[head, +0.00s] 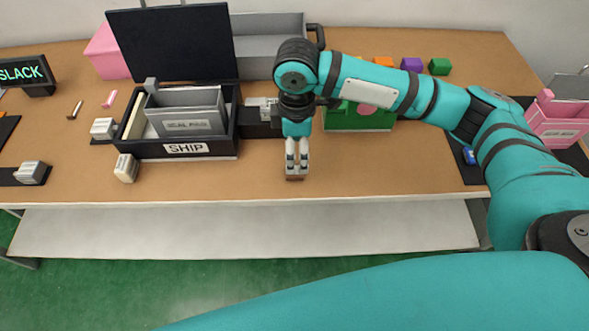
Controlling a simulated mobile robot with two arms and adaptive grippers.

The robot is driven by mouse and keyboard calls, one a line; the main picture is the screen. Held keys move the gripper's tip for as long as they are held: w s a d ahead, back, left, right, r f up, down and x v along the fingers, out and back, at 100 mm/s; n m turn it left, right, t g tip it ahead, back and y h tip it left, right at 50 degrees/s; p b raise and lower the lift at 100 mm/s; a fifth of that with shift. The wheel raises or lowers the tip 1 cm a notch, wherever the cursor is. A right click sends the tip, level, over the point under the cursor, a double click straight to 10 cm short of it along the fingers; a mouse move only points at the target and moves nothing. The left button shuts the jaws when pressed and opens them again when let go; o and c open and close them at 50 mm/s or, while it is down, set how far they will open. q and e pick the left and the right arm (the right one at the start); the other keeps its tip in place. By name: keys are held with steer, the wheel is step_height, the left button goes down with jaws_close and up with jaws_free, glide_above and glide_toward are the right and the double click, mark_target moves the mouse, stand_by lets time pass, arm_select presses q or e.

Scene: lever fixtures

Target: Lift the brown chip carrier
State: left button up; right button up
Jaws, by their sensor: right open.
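A small brown block, which looks like the brown chip carrier (294,178), lies near the front edge of the table. My right gripper (296,172) points straight down over it, with its fingertips at the block. The fingers are open, and they hide much of the block's top. I cannot tell whether they touch it. My left gripper is not in view.
A black SHIP box (186,149) with a grey bin inside stands to the left, a small beige block (126,168) before it. A green box (358,120) is behind my right arm. A pink bin (556,125) stands far right. The table front edge is close.

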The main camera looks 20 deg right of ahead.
steer(key=shift+s+f, duration=0.1)
steer(key=shift+f, duration=0.95)
steer(key=f, duration=0.4)
steer(key=shift+a+f, duration=0.2)
steer(key=shift+f, duration=0.2)
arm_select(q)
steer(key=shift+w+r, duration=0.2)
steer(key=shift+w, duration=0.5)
arm_select(e)
steer(key=c, duration=1)
